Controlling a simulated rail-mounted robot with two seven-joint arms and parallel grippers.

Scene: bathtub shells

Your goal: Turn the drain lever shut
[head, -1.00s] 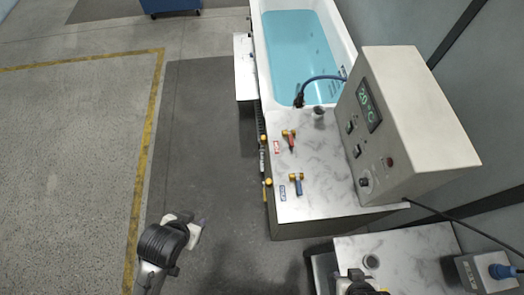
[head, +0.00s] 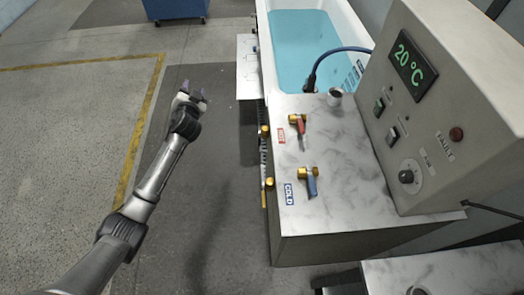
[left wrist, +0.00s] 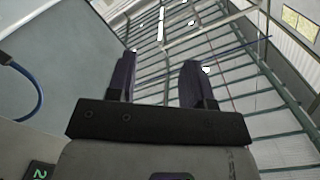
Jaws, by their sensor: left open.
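My left gripper (head: 192,97) is open and empty over the floor, left of the tub stand and apart from it. In the left wrist view its two dark fingers (left wrist: 158,75) are spread with nothing between them. No lever can be read as the drain lever. A red-handled brass valve (head: 298,127) and a blue-handled brass valve (head: 309,181) sit on the marble top (head: 350,165), beside red and blue labels. Brass fittings (head: 268,183) show along the stand's left side. My right gripper is out of view.
The bathtub (head: 305,45) holds blue water, with a blue hose (head: 335,53) at its near end. A grey control box (head: 440,100) reads 20 °C. A white side shelf (head: 248,65) juts left from the tub. Floor left of the stand is clear.

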